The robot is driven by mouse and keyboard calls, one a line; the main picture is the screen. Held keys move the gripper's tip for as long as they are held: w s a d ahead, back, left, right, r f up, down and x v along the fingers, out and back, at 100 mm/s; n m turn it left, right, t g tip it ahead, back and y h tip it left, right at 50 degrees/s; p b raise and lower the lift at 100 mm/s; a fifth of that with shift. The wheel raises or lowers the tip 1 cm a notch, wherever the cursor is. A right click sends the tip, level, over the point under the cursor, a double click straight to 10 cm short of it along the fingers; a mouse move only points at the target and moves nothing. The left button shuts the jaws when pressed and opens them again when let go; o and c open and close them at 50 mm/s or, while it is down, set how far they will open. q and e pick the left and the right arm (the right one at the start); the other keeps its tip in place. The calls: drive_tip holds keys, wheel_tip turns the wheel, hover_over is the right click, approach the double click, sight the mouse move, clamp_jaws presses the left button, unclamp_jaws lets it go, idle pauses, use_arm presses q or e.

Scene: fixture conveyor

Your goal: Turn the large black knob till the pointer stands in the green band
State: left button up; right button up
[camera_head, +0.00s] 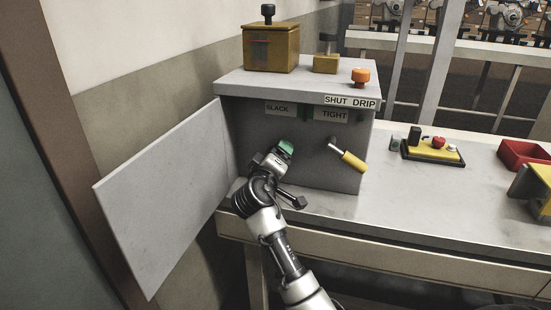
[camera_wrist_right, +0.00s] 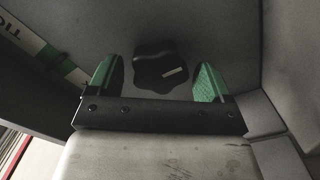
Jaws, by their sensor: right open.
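The large black knob (camera_wrist_right: 158,70) is lobed and has a short white mark on its face. In the right wrist view it sits between the two green fingertips of my open right gripper (camera_wrist_right: 160,84), with gaps on both sides. In the head view my right gripper (camera_head: 284,149) is in front of the box's front face and hides the knob. A label reading SLACK (camera_head: 280,108) and one reading TIGHT (camera_head: 334,115) are above, with green (camera_head: 309,112) between them. A green strip (camera_wrist_right: 76,73) also shows in the wrist view. I cannot make out a separate pointer. My left gripper is not in view.
The grey box (camera_head: 230,84) has an open door panel (camera_head: 160,195) at left. A yellow-handled lever (camera_head: 348,158) sticks out right of my gripper. An orange knob (camera_head: 360,76) is on top. A control box (camera_head: 432,152) and red bin (camera_head: 520,153) stand on the bench at right.

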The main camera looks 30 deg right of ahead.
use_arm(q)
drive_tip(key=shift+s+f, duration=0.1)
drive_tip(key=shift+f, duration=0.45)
use_arm(e)
drive_tip(key=v, duration=1.1)
drive_tip(key=shift+w, duration=0.1)
